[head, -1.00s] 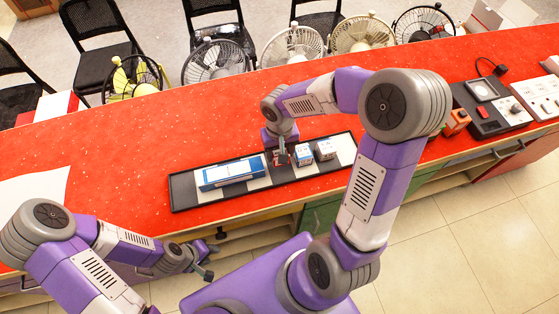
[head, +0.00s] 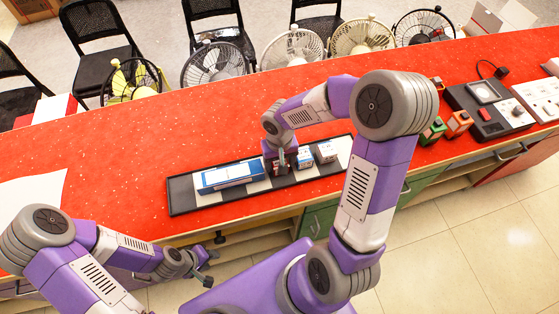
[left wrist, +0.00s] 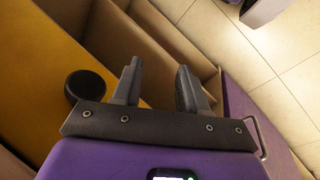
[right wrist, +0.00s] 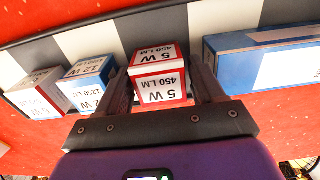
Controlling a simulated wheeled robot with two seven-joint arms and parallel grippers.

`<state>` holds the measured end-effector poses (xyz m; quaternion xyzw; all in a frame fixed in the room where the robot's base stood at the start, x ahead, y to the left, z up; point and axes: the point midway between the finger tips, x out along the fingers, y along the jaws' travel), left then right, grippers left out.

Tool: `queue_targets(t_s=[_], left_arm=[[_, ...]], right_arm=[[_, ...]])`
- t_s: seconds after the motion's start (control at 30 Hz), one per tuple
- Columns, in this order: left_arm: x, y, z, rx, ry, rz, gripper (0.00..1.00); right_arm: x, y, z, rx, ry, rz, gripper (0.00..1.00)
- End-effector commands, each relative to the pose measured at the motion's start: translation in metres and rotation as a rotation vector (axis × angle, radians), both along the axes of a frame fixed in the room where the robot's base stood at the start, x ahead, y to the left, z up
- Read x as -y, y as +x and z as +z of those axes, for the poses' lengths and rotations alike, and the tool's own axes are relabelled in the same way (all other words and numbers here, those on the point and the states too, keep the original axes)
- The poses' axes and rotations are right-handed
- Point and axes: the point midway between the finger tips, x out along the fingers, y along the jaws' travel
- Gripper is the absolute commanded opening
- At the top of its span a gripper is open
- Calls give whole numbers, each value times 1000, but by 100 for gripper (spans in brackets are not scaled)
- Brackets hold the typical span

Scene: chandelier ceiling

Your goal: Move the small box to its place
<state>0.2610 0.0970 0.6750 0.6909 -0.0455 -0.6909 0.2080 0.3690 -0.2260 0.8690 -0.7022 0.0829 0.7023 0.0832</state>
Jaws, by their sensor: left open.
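A small red-and-white box marked 5 W 450 LM (right wrist: 160,80) is between the fingers of my right gripper (right wrist: 165,85) in the right wrist view. One finger is on each side, close to its walls. Whether they press on it I cannot tell. The box appears at the level of the black-edged tray (head: 184,205). In the head view my right gripper (head: 279,164) is over the tray's middle and largely hides this box. My left gripper (head: 205,268) is open and empty, low in front of the counter; its fingers show in the left wrist view (left wrist: 160,85).
A small blue-and-white box (head: 304,158) and another small box (head: 326,152) stand right of the gripper. A long blue box (head: 232,175) lies on the tray's left. Green and orange blocks (head: 458,123) and a dark device (head: 490,108) stand farther right.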

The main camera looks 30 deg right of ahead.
Motion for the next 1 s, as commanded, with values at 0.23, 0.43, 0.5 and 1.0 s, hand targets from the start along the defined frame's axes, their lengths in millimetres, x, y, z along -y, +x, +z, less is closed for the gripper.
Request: queue_targets(t_s=[0.23, 0.43, 0.5, 1.0], left_arm=[[0, 0, 6, 0, 0, 0, 43], [0, 0, 18, 0, 0, 0, 43], [0, 0, 23, 0, 0, 0, 43], [0, 0, 37, 0, 0, 0, 43]], right_arm=[[0, 0, 7, 1, 0, 0, 68], [0, 1, 47, 6, -1, -1, 68], [0, 1, 63, 5, 0, -1, 68], [0, 0, 124, 0, 0, 0, 68]])
